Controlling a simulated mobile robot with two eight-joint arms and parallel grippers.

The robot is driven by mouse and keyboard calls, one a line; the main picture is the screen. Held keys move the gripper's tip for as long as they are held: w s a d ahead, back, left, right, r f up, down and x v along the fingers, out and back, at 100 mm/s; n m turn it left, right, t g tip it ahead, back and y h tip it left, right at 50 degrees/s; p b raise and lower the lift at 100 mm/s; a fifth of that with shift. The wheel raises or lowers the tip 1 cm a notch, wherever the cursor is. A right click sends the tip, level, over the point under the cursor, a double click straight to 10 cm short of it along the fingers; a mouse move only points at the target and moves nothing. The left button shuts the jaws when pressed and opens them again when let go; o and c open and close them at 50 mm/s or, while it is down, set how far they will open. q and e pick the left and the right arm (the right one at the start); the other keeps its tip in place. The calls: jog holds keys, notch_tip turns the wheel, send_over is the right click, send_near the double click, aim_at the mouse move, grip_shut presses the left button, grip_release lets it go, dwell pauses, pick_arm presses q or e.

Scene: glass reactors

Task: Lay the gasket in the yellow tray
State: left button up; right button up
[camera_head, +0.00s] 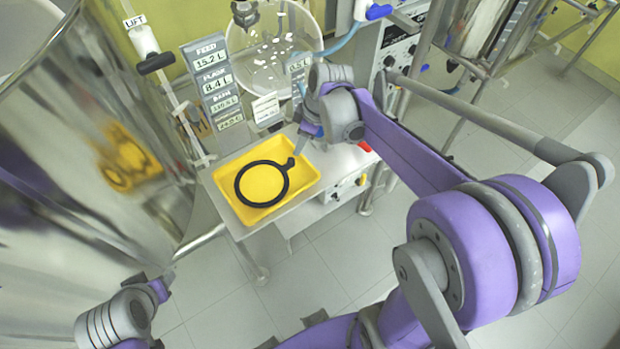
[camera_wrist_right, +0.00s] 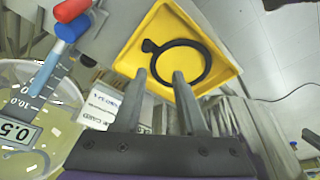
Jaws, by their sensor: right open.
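The gasket (camera_head: 238,186) is a black ring with a small tab. It lies flat inside the yellow tray (camera_head: 308,178), with its tab toward the tray's upper right side. In the right wrist view the gasket (camera_wrist_right: 207,62) lies in the yellow tray (camera_wrist_right: 127,62) beyond my fingertips. My right gripper (camera_head: 300,140) is just above the tab end of the gasket. In its wrist view the right gripper (camera_wrist_right: 160,74) is open, with nothing between its fingers and a gap to the tab. My left gripper (camera_head: 158,291) is at the lower left; its fingers cannot be made out.
The tray sits on a small metal table (camera_head: 288,222). A large shiny steel vessel (camera_head: 80,150) stands at the left. A sign column with readings (camera_head: 214,85) and a glass vessel (camera_head: 265,65) stand behind the tray. Open tiled floor (camera_head: 225,300) lies in front.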

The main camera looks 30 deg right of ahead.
jog(key=s+a+m+t+h, duration=0.1)
jog(key=s+a+m, duration=0.2)
jog(key=s, duration=0.5)
jog(key=s+a+m+t+h, duration=0.1)
jog(key=s+a+m+t, duration=0.1)
jog(key=s+m, duration=0.3)
jog(key=shift+s+a+f, duration=0.45)
jog(key=shift+s+a, duration=0.4)
jog(key=shift+s, duration=0.7)
